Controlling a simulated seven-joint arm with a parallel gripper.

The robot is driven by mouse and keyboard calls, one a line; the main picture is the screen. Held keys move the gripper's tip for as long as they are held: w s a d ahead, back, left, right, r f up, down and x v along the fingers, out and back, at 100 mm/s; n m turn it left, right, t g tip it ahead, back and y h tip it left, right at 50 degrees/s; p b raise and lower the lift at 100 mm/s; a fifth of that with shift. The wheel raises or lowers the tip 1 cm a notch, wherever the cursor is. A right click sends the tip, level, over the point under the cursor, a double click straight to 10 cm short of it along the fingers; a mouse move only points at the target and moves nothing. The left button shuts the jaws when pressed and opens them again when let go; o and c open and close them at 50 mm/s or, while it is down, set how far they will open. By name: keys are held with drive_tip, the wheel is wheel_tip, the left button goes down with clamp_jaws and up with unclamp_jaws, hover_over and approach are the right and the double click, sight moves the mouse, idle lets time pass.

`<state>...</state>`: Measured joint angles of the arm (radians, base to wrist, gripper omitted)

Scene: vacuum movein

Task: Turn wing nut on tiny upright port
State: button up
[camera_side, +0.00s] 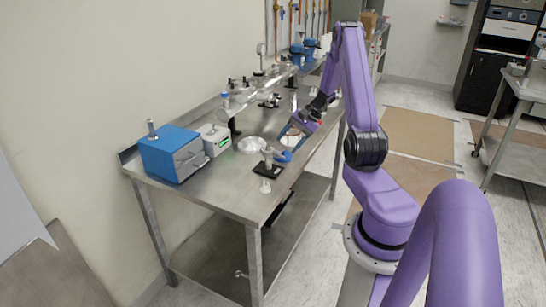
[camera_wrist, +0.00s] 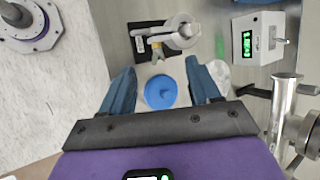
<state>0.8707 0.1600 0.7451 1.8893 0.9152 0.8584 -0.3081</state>
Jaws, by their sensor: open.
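A small metal fitting (camera_side: 267,158) stands on a black base plate near the bench's front edge. In the wrist view this fitting (camera_wrist: 180,35) has a round flange and a small brass-coloured part (camera_wrist: 157,51). I cannot make out the wing nut clearly. A round blue cap (camera_wrist: 160,92) with a central knob lies in view between my fingers, and a blue piece (camera_side: 285,156) shows beside the fitting in the side view. My gripper (camera_wrist: 159,70) is open, its blue fingers apart on both sides of the cap. In the side view my gripper (camera_side: 293,131) is above the bench, behind the fitting.
A blue box (camera_side: 170,153) and a white box with a green display (camera_side: 215,139) stand at the bench's left end. A shiny round dish (camera_side: 252,145) lies behind the fitting. Metal tubing (camera_side: 255,92) runs along the back. Bare steel bench (camera_side: 225,185) lies front left.

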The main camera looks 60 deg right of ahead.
drive_tip(key=v, duration=1.6)
drive_tip(key=w+a+n+g+y, duration=0.1)
drive_tip(key=w+a+n, duration=0.2)
drive_tip(key=a, duration=0.5)
drive_tip(key=w+a+n+g, duration=0.1)
drive_tip(key=w+a+n, duration=0.2)
drive_tip(key=a, duration=0.6)
drive_tip(key=s+a+n+g, duration=0.1)
drive_tip(key=s+a+n, duration=0.2)
drive_tip(key=a, duration=0.5)
drive_tip(key=s+a+f+n+g, duration=0.1)
drive_tip(key=s+a+n, duration=0.2)
drive_tip(key=a, duration=0.5)
drive_tip(key=shift+a+f+n+g, duration=0.2)
drive_tip(key=shift+a+n+g, duration=0.1)
drive_tip(key=shift+n, duration=0.4)
